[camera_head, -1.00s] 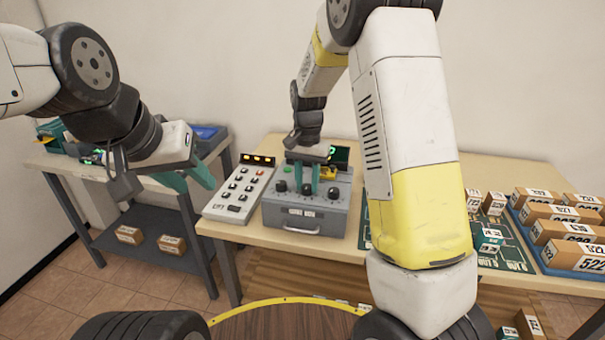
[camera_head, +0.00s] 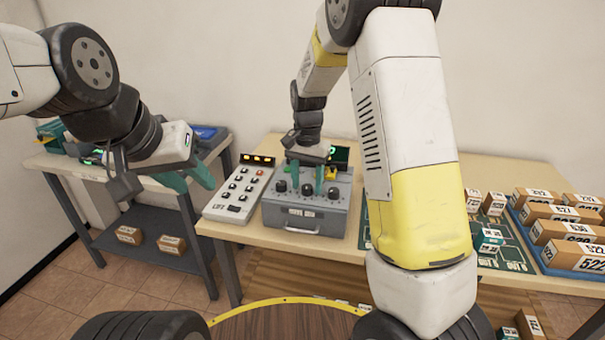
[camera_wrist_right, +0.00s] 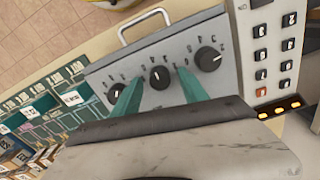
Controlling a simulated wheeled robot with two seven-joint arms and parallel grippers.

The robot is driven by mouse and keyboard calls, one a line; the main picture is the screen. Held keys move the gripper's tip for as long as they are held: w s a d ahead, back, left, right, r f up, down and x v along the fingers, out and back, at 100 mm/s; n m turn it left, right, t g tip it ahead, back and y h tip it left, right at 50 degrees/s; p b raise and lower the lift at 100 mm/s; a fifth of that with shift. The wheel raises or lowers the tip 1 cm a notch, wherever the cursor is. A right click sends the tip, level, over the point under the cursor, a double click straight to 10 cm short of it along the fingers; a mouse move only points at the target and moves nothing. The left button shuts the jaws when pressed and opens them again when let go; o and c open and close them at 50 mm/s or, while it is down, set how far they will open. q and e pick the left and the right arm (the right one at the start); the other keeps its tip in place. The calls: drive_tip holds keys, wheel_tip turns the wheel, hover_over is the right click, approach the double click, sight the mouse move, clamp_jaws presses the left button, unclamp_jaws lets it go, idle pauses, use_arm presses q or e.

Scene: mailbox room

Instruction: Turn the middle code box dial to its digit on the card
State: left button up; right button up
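The grey code box (camera_head: 325,215) stands on the table with a row of three black dials on top. The middle dial (camera_head: 306,189) also shows in the right wrist view (camera_wrist_right: 160,77), flanked by the other two dials. My right gripper (camera_head: 307,181) is open above the box. Its teal fingers are on either side of the middle dial, with gaps visible in the wrist view. The left finger partly covers one outer dial (camera_wrist_right: 114,93). My left gripper (camera_head: 190,180) is open and empty, left of the table. I cannot make out the card.
A white keypad (camera_head: 238,192) with amber lights stands directly left of the code box. A dark panel with a green mark (camera_head: 341,154) is behind my right gripper. Parcels fill a blue tray (camera_head: 545,250) at right. A shelf table (camera_head: 150,240) stands at left.

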sight(309, 187)
drive_tip(key=shift+r, duration=0.1)
wheel_tip(309, 187, up, 8)
drive_tip(key=shift+f, duration=0.2)
idle(0.4)
drive_tip(key=shift+s+d+r, duration=0.2)
drive_tip(key=shift+r, duration=0.1)
drive_tip(key=s+d+r+n+t, duration=0.2)
drive_tip(key=s+r, duration=0.1)
drive_tip(key=s, duration=0.5)
drive_tip(key=s+d+r+n+t+y, duration=0.1)
drive_tip(key=s+d+r+n+t, duration=0.1)
drive_tip(key=s, duration=0.6)
drive_tip(key=s+d+r+n+t+y, duration=0.1)
drive_tip(key=s+d+r+n+t, duration=0.1)
drive_tip(key=s+r, duration=0.3)
drive_tip(key=s, duration=0.3)
drive_tip(key=shift+d, duration=0.2)
